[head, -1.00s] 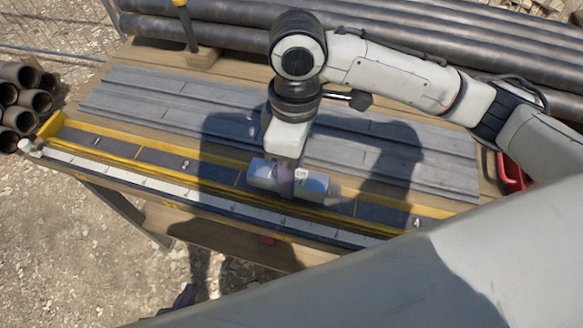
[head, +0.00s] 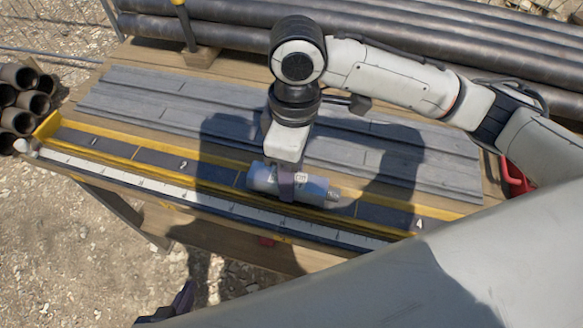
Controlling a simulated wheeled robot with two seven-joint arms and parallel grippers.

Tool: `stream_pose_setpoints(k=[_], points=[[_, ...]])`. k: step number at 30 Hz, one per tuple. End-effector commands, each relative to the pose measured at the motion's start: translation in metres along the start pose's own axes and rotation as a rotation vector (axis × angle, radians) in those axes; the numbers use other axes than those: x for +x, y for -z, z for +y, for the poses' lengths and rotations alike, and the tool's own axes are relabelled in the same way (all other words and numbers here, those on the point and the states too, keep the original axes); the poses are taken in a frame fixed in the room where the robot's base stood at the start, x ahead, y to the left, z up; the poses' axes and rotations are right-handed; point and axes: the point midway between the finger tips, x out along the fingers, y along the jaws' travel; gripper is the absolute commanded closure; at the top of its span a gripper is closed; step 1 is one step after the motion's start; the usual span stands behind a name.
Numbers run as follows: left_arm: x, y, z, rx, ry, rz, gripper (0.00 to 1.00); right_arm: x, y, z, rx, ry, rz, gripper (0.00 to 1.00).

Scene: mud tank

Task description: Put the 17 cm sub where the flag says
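The sub (head: 262,178) is a short silver-grey cylinder with a narrower threaded end to the right and a small label. I cannot tell whether the sub touches the rack. The rack has dark sections with small white marks, too small to read surely. No flag is clearly readable.
A white ruled strip (head: 140,180) runs along the table's front. Grey grooved planks (head: 200,100) cover the table behind the rack. A dark post (head: 186,28) with a yellow top stands at the back. Long pipes (head: 400,30) lie behind, and a pipe stack (head: 20,100) at left.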

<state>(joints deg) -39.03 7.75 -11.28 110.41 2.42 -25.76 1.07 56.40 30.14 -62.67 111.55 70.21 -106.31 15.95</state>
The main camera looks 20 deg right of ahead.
Motion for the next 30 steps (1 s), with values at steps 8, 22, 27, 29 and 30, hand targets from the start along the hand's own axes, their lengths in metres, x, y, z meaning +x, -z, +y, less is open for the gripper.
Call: stream_pose_setpoints(k=[8, 22, 27, 29, 30], points=[[-0.006, 0.002, 0.0, -0.003, 0.002, -0.005, 1.0, -0.001, 0.0, 0.0, 0.0, 0.001, 0.002, 0.99], [-0.009, 0.003, 0.0, -0.003, 0.002, -0.009, 1.0, 0.002, -0.001, 0.0, 0.001, 0.001, 0.0, 0.99], [-0.011, 0.005, 0.001, -0.003, 0.002, -0.009, 1.0, 0.006, -0.001, 0.0, 0.001, 0.001, 0.0, 0.99], [-0.011, 0.006, 0.001, -0.003, 0.002, -0.009, 1.0, 0.007, -0.001, 0.0, 0.001, 0.001, 0.001, 0.99], [-0.011, 0.006, 0.001, -0.003, 0.002, -0.009, 1.0, 0.008, 0.0, 0.001, 0.0, 0.001, 0.001, 0.99]])
